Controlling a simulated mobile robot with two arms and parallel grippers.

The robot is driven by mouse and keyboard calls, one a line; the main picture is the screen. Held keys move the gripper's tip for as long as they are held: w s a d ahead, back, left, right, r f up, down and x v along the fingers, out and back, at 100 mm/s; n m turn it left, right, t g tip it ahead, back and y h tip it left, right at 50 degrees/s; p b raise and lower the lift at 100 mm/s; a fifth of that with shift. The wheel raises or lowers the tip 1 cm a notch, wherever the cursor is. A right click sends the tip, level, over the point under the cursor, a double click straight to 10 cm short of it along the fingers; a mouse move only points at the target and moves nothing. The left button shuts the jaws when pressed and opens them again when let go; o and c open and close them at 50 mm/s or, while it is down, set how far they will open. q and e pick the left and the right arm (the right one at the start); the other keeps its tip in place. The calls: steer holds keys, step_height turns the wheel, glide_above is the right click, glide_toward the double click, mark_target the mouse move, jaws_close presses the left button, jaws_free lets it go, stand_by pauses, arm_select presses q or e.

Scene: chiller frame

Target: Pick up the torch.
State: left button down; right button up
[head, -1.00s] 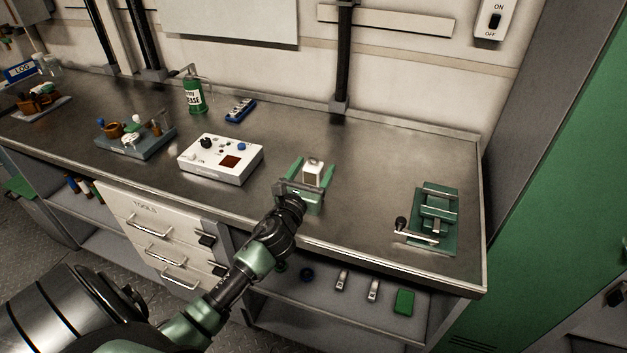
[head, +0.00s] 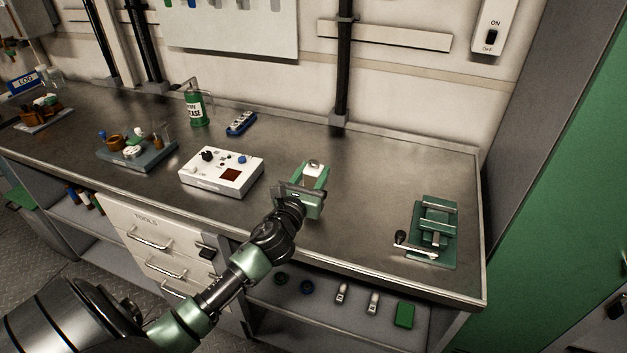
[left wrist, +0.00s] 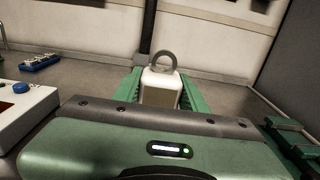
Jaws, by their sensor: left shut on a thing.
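The torch, a small white block with a grey ring handle on top, shows in the head view (head: 313,168) over the right-middle of the workbench. It also shows in the left wrist view (left wrist: 161,90). My left gripper (head: 314,174) is shut on it, with one green finger along each side. In the left wrist view the gripper (left wrist: 162,88) has the torch upright between its fingers. The torch's lower part is hidden by the gripper, so I cannot tell whether it touches the bench. My right gripper is not in view.
A white control box (head: 221,173) stands to the left on the bench (head: 375,185). A green vise (head: 434,232) is at the right. A grease can (head: 195,108) and a blue block (head: 241,122) are behind. The bench behind and right of the torch is clear.

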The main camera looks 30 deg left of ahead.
arm_select(q)
step_height(320, 180, up, 17)
steer(key=p, duration=0.1)
steer(key=shift+f, duration=0.2)
stand_by(0.3)
